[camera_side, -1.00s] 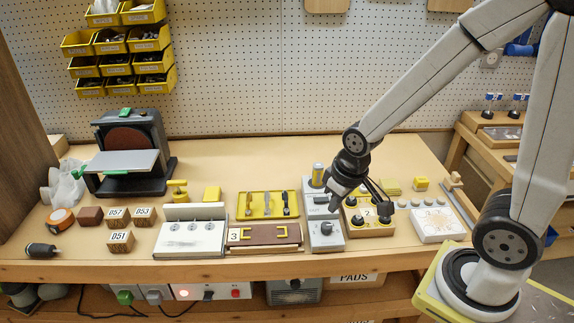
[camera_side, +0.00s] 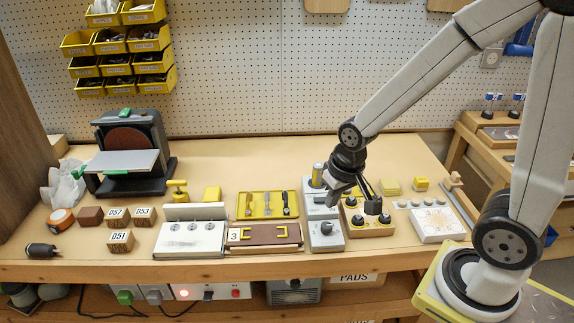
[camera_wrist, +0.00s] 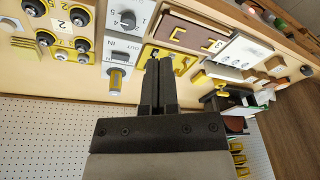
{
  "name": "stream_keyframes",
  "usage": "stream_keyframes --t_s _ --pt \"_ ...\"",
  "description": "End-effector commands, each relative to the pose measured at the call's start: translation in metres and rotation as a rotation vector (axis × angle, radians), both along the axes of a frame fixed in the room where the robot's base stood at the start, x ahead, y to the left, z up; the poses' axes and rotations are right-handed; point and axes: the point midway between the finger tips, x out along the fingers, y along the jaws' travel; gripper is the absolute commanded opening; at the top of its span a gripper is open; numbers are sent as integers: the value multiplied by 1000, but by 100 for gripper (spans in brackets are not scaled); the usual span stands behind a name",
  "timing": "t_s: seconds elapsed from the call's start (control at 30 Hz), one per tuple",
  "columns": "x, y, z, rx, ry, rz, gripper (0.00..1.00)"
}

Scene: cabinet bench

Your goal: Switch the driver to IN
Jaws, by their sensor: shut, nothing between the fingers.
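The driver is a grey-white unit with a panel marked IN and OUT (camera_wrist: 120,53); it stands near the bench's front in the side view (camera_side: 321,208). A yellow-and-grey cylinder (camera_wrist: 116,80) stands at its far end, and a numbered dial block (camera_wrist: 127,18) adjoins its near end. I cannot tell which way the switch is set. My gripper (camera_side: 373,206) is shut and empty, pointing down above the yellow knob box, right of the driver. In the wrist view my gripper's fingers (camera_wrist: 158,65) are together, apart from the panel.
The yellow box with black knobs (camera_side: 352,220) is right of the driver. A yellow tool tray (camera_side: 246,213) and a brown board with yellow handles (camera_side: 263,243) are to its left. A white button box (camera_side: 436,225) stands further right. The bench behind is mostly clear.

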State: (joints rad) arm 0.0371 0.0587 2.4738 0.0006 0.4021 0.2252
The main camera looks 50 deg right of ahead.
Motion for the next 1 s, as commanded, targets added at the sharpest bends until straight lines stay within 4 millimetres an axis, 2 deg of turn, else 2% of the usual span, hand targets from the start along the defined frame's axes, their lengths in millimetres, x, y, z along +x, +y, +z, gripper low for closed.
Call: stream_keyframes --t_s 0.5,1.0 --pt "50 -35 3 104 54 -645 0" --pt "90 -77 1 177 96 -1281 0"
